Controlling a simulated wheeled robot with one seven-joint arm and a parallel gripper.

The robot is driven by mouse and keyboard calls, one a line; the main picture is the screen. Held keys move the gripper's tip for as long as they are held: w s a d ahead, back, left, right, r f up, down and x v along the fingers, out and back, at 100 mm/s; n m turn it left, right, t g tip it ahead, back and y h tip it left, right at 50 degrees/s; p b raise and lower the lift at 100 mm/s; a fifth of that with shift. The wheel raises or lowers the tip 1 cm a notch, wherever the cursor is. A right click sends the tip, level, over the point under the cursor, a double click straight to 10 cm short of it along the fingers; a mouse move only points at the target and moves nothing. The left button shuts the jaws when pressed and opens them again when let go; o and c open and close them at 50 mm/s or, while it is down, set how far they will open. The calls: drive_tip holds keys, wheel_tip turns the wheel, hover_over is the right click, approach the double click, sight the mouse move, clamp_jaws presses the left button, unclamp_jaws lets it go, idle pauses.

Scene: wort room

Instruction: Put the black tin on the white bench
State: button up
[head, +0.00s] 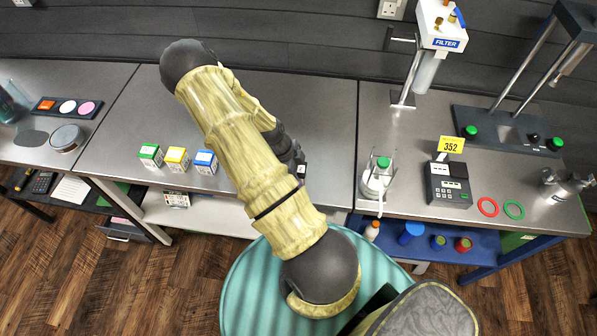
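The middle bench with the white frame and white lower shelf (190,213) has a grey metal top; I take it as the white bench. My arm reaches over it and hides part of its top. The dark end of my gripper (296,158) shows only partly behind my arm, low over the right part of this bench. Its fingers and anything between them cannot be made out. I see no clearly black tin; a round tin with a grey top (67,138) stands on the left bench, next to a flat dark disc (31,138).
Green, yellow and blue-labelled boxes (177,159) stand near the middle bench's front edge. A white bottle with a green cap (379,177), a meter (448,184) and two rings occupy the right bench. The back of the middle bench, left of my arm, is clear.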

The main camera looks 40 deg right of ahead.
drive_tip(key=o, duration=0.4)
drive_tip(key=b+v, duration=0.2)
drive_tip(key=v, duration=1)
drive_tip(key=shift+s+r+b, duration=0.15)
drive_tip(key=shift+r+b, duration=0.05)
drive_tip(key=shift+b, duration=0.1)
drive_tip(key=s+a+r+n+t+y, duration=0.1)
drive_tip(key=a+r+n, duration=0.3)
drive_tip(key=n, duration=0.5)
drive_tip(key=s+a+r+n+t+y, duration=0.1)
drive_tip(key=s+a+r+n+t, duration=0.1)
drive_tip(key=a+r+n, duration=0.3)
drive_tip(key=s+a+r+n+t+y, duration=0.1)
drive_tip(key=s+a+r+n+t, duration=0.1)
drive_tip(key=a+n, duration=0.8)
wheel_tip(320, 180, up, 3)
drive_tip(key=shift+a+f+n+t, duration=0.15)
drive_tip(key=shift+n+t, duration=0.45)
drive_tip(key=shift+n, duration=1.4)
